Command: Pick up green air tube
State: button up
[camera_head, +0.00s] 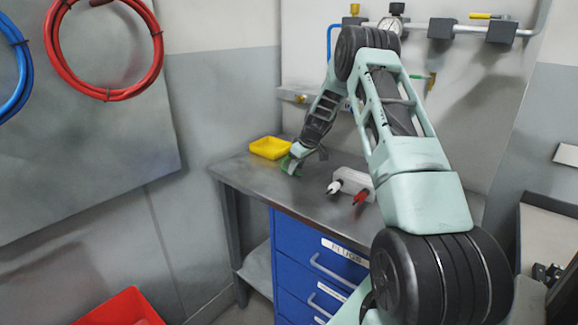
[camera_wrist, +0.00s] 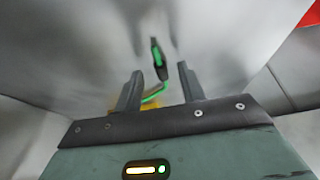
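My gripper (camera_head: 297,158) is low over the grey workbench (camera_head: 239,172), beside the yellow bin (camera_head: 268,148). In the wrist view my gripper (camera_wrist: 160,70) is open, its two dark fingers well apart. The green air tube shows there as a thin bent green line (camera_wrist: 160,90) between the fingers, with a black and green end piece (camera_wrist: 157,54) just beyond the fingertips. I see no finger closed on it. In the head view a bit of green (camera_head: 287,166) shows at my gripper; the rest is hidden or too small to tell.
A white holder with white-tipped and red tools (camera_head: 352,181) stands on the bench right of my gripper. Blue drawers (camera_head: 303,250) are below. A wall pipe with valves (camera_head: 462,29) runs behind my arm. Red (camera_head: 71,88) and blue (camera_head: 15,66) hoses hang left. A red bin (camera_head: 121,308) sits lower left.

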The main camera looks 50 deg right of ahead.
jog(key=shift+w+f, duration=0.25)
jog(key=shift+f, duration=0.3)
grip_shut()
jog(key=shift+a, duration=0.1)
jog(key=shift+a+r+b, duration=0.15)
jog(key=shift+r+b, duration=0.25)
jog(key=shift+b, duration=0.15)
notch_tip(320, 180, up, 6)
jog(key=b, duration=0.2)
jog(key=s+a+b, duration=0.1)
jog(key=a+b, duration=0.2)
jog(key=a, duration=1.6)
jog(key=shift+s+a+b, duration=0.3)
jog(key=shift+b, duration=0.05)
jog(key=shift+r, duration=0.1)
